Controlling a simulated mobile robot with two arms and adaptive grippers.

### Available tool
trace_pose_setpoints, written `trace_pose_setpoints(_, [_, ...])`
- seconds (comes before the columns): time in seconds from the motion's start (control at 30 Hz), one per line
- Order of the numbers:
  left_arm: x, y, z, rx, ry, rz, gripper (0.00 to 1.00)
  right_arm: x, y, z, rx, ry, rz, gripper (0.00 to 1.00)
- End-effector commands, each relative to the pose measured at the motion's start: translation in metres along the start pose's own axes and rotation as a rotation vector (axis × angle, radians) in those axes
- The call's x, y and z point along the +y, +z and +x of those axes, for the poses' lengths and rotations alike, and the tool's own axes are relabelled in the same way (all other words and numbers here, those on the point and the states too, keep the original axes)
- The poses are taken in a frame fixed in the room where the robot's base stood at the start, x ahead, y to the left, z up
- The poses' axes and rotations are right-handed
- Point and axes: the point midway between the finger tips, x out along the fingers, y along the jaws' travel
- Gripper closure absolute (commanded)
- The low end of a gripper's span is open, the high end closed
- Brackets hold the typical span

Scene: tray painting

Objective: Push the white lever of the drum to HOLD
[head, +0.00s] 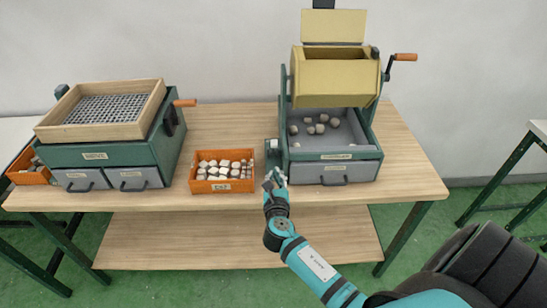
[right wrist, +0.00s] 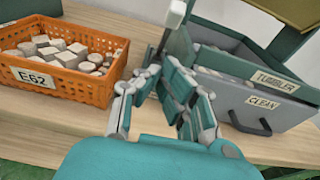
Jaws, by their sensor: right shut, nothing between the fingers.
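The drum (head: 335,82) is a tan box in a green frame at the back right of the table, its lid standing open and an orange-handled crank on its right. A small white lever (head: 273,145) stands at the left side of the frame; its white end also shows at the top of the right wrist view (right wrist: 175,14). I cannot read a HOLD mark. My right gripper (head: 275,181) is shut and empty, just in front of and below the lever. In the right wrist view its fingers (right wrist: 165,82) point toward the lever, seemingly apart from it. My left gripper is not in view.
A grey tray (head: 356,147) with several stones lies under the drum, above a CLEAN drawer (right wrist: 262,112). An orange crate (head: 222,186) of stones stands left of my gripper. A sieve box (head: 108,154) stands further left. The table's right end is clear.

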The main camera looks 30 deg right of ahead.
Motion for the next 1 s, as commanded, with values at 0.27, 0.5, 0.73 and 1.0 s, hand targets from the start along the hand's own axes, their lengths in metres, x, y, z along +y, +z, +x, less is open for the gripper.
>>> trace_pose_setpoints(0.27, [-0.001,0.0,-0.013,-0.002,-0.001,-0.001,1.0,0.0,0.019,0.046,-0.001,-0.001,0.001,1.0])
trace_pose_setpoints(0.5, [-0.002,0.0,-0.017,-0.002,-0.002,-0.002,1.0,-0.001,0.028,0.059,0.001,-0.001,0.0,1.0])
trace_pose_setpoints(0.73, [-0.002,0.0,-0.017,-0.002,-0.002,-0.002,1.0,-0.001,0.028,0.06,0.001,-0.001,0.0,1.0])
trace_pose_setpoints(1.0, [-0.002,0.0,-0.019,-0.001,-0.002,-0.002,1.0,-0.001,0.031,0.06,0.0,-0.001,0.0,1.0])
